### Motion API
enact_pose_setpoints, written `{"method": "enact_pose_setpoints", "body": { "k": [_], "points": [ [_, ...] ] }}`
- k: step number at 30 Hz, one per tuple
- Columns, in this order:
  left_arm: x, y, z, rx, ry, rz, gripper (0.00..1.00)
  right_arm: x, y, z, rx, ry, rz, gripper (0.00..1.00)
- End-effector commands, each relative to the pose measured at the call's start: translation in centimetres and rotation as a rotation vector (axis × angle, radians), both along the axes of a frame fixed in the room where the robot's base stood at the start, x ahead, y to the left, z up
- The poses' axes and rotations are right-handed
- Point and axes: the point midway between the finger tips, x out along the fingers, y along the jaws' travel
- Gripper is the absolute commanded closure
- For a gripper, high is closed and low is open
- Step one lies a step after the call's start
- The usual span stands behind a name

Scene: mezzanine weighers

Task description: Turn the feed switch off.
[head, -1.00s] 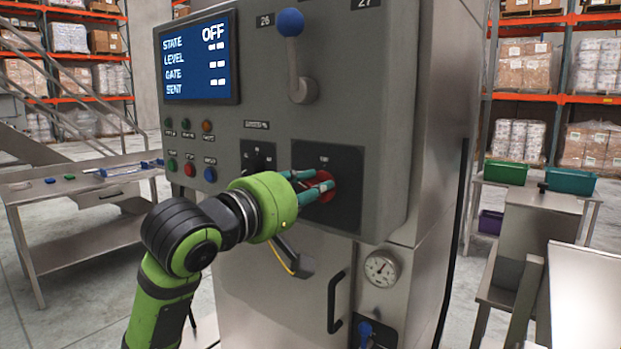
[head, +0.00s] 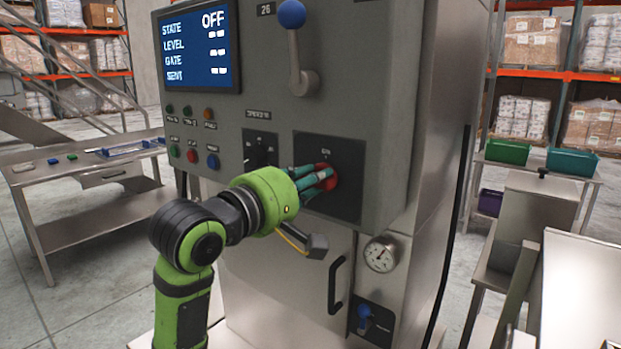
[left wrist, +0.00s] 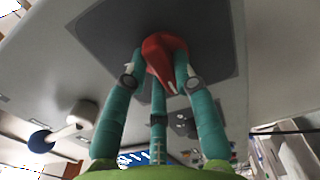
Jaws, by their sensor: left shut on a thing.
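The red feed switch (head: 329,177) is a rotary knob on a dark square plate (head: 345,201) on the grey cabinet's front. My left gripper (head: 318,180) has its teal fingers closed around the knob. In the left wrist view the red knob (left wrist: 164,60) sits between the fingertips (left wrist: 160,75), with a pale mark on its grip. The fingers hide part of the knob in the head view. The blue display (head: 195,50) reads STATE OFF, with dashes beside LEVEL, GATE and SENT. My right gripper is not in view.
A blue-balled lever (head: 296,55) stands above the plate. Left of it are a black selector (head: 261,150) and several coloured buttons (head: 192,155). Below are a door handle (head: 337,286), a gauge (head: 381,254) and a blue valve (head: 364,318). A steel bench (head: 88,181) stands left.

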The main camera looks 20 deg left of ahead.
Motion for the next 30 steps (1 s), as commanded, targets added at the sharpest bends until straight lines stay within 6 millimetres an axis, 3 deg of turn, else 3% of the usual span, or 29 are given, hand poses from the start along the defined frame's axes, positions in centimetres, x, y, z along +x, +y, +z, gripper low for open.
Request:
{"method": "enact_pose_setpoints", "body": {
  "k": [5,6,7,19,30],
  "points": [
    [0.0,0.0,0.0,-0.004,-0.001,0.0,1.0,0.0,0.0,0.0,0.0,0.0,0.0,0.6],
    [0.0,0.0,0.0,-0.004,-0.001,0.0,0.57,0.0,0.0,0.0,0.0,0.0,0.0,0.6],
    [0.0,0.0,0.0,-0.004,-0.001,0.0,0.48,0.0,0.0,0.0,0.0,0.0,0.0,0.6],
    [-0.5,0.2,0.1,-0.001,-0.001,-0.001,0.48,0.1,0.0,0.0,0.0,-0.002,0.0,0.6],
    [-5.8,2.2,0.1,-0.002,-0.002,0.001,0.48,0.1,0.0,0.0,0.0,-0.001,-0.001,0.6]
  ]
}}
